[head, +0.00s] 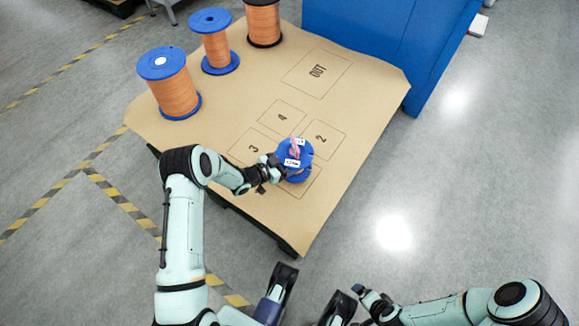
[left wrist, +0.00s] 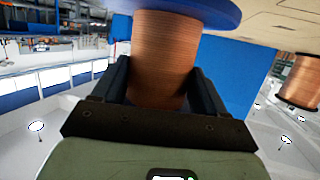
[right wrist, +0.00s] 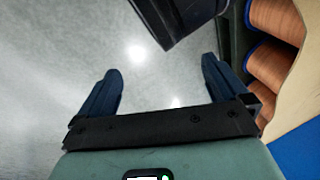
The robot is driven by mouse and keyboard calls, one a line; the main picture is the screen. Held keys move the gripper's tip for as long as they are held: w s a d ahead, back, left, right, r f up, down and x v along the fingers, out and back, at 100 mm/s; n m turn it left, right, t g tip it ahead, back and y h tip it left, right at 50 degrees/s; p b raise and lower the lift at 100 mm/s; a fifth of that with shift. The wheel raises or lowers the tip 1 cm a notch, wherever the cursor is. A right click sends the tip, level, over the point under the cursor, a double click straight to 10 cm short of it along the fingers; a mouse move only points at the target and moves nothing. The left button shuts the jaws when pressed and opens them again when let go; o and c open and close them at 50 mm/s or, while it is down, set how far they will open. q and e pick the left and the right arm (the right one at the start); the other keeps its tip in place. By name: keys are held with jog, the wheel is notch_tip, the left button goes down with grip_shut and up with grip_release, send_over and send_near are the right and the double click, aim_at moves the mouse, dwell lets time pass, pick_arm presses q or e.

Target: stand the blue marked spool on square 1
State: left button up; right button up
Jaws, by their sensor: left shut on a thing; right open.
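The blue marked spool (head: 307,152) has blue flanges, white labels and a pink piece on top. It looks upright over the front square (head: 312,184), whose number is hidden beneath it. I cannot tell whether its base touches the board. My left gripper (head: 279,171) is shut on the spool from its left side. In the left wrist view its copper winding (left wrist: 165,55) sits between the fingers, below a blue flange (left wrist: 190,8). My right gripper (right wrist: 161,68) is open and empty, off the board's front.
The brown board (head: 350,120) bears squares 2 (head: 320,138), 3 (head: 253,148), 4 (head: 282,117) and OUT (head: 317,71). Several copper spools, including a large one (head: 174,92), stand at its back left. A blue block (head: 390,40) stands behind. Floor (head: 470,190) is clear at right.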

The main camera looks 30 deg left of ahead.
pick_arm(q)
jog(key=shift+f+b, duration=0.45)
jog(key=shift+f, duration=1.35)
pick_arm(e)
jog(key=shift+w+d+f, duration=0.25)
jog(key=shift+w+f, duration=0.05)
jog(key=shift+w, duration=0.15)
jog(key=shift+w+d+f, duration=0.2)
jog(key=shift+w+f, duration=0.05)
jog(key=shift+w, duration=0.15)
pick_arm(q)
jog(key=shift+f, duration=0.1)
jog(key=o, duration=1.6)
jog(key=shift+f, duration=0.1)
pick_arm(e)
jog(key=shift+s+f, duration=0.15)
jog(key=shift+f, duration=0.05)
